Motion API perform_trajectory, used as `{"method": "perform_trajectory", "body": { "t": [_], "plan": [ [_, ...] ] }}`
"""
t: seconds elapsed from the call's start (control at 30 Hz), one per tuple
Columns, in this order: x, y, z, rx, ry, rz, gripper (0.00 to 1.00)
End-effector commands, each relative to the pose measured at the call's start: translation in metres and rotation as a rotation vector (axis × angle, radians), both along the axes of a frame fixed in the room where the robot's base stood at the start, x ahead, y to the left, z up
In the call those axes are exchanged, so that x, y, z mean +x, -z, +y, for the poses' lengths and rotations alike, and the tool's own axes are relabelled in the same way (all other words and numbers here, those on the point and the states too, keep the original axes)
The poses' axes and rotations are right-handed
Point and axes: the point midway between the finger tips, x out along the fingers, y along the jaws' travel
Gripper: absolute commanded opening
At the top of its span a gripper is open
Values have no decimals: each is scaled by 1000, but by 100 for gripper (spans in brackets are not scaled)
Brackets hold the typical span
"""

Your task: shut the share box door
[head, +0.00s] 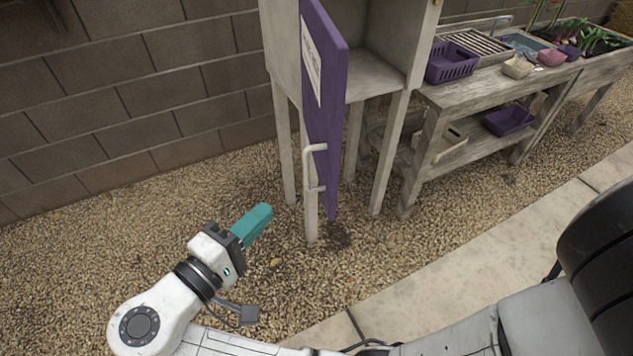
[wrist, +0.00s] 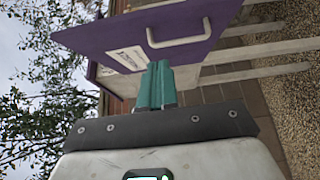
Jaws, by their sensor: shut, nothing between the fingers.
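The share box (head: 378,62) is a pale wooden cabinet on legs against the block wall. Its purple door (head: 326,110) stands open, swung out toward me, so the inside shows to its right. The door carries a white label and a pale bar handle (head: 311,168). In the wrist view the purple door (wrist: 110,35) and its handle (wrist: 180,36) show beyond the fingers. My gripper (head: 264,211) has teal fingers, shut and empty, to the left of and below the handle, apart from the door. The fingers also show in the wrist view (wrist: 157,72).
A wooden bench (head: 455,100) with a purple basket (head: 451,63) and pots stands right of the box. A block wall (head: 130,85) runs behind. Gravel (head: 100,260) is clear at the left; a paved path (head: 440,275) crosses the lower right.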

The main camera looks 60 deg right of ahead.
Motion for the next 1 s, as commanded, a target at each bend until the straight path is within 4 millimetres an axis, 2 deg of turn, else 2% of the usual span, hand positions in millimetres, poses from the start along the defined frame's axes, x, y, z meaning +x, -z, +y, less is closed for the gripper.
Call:
{"method": "perform_trajectory", "body": {
  "t": [0.13,0.83,1.0],
  "plan": [
    [1,-4,1,-16,5,-2,0],
    [-3,-4,-24,-12,7,-1,0],
    [-7,-4,-60,-12,8,0,0]
  ]
}}
